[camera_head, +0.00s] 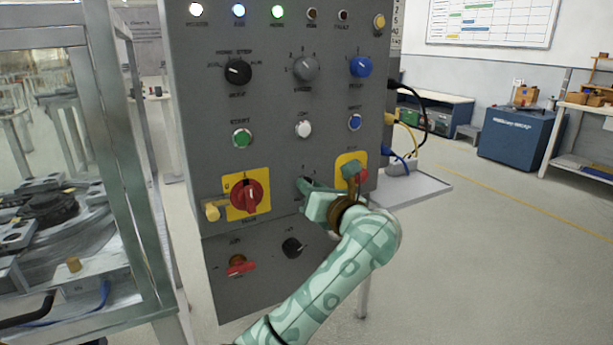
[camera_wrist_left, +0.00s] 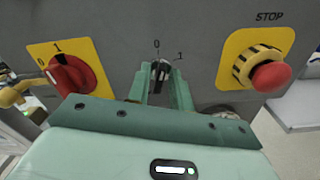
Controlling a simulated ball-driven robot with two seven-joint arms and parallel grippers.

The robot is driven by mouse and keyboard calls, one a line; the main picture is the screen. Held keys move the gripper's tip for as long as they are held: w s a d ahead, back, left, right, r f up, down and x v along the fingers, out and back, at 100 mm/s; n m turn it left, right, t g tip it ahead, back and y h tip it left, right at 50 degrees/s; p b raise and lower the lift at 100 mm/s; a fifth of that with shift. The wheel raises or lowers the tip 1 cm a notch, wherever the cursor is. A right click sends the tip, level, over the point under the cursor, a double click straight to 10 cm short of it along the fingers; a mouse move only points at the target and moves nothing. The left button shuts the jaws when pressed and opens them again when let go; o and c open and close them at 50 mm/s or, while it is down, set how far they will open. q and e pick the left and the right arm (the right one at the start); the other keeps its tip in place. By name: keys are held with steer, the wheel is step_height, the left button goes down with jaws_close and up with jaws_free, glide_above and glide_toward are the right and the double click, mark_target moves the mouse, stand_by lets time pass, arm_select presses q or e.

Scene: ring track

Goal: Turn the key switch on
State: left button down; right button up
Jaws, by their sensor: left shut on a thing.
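The key switch (camera_wrist_left: 160,70) is a small black part on the grey panel, with a 0 above it and a 1 to its upper right. In the left wrist view it sits between the two green fingers of my left gripper (camera_wrist_left: 161,85), which are shut on it. The key seems roughly upright, near the 0, but its exact angle is hard to tell. In the head view my left gripper (camera_head: 308,188) reaches the lower middle of the panel and mostly hides the switch. My right gripper is not in view.
A red rotary switch (camera_head: 247,196) on a yellow plate is left of the gripper. A red stop button (camera_wrist_left: 270,76) is close on the right, partly hidden in the head view. Below are a black knob (camera_head: 292,247) and a red handle (camera_head: 240,266). A grey shelf (camera_head: 415,188) juts out right.

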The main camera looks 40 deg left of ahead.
arm_select(q)
steer(key=m+p, duration=0.3)
steer(key=shift+d+r+p, duration=0.1)
steer(key=shift+r+p, duration=0.2)
steer(key=shift+r, duration=0.1)
steer(key=shift+w+f+m+p, duration=0.1)
steer(key=shift+f+m+p, duration=0.15)
steer(key=shift+m+p, duration=1.25)
steer(key=shift+f+m+p, duration=0.25)
steer(key=shift+m+p, duration=1.05)
steer(key=shift+p, duration=0.35)
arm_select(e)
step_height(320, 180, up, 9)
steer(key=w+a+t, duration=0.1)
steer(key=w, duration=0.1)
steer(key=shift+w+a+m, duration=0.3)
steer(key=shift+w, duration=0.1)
arm_select(q)
steer(key=c, duration=1.5)
jaws_free()
steer(key=shift+c, duration=0.2)
